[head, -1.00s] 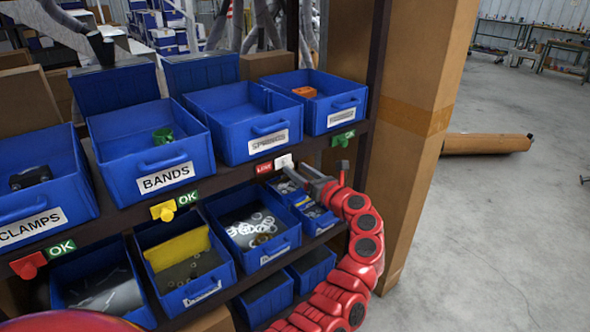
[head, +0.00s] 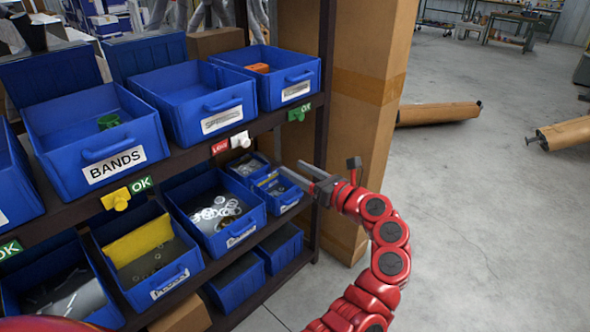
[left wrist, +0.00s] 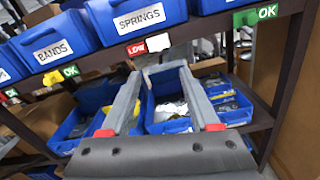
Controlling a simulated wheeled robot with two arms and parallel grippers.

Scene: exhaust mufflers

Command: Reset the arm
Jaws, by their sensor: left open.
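My left gripper (head: 291,167) is open and empty, with its fingers pointing left toward the shelf rack. It sits just right of the small blue bins on the lower shelf and apart from the red LOW tag (head: 220,147) and its white slider (head: 240,140). In the left wrist view the two grey fingers (left wrist: 158,72) are spread, with nothing held between them. The LOW tag (left wrist: 137,49) is beyond them, on the shelf edge below the SPRINGS bin (left wrist: 138,18). My right gripper is not in view.
The shelf rack holds blue bins, including a BANDS bin (head: 97,138) and a lower bin of rings (head: 215,212). A dark rack post (head: 322,120) and a tall cardboard box (head: 370,90) stand near my gripper. Open floor (head: 490,220) lies to the right.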

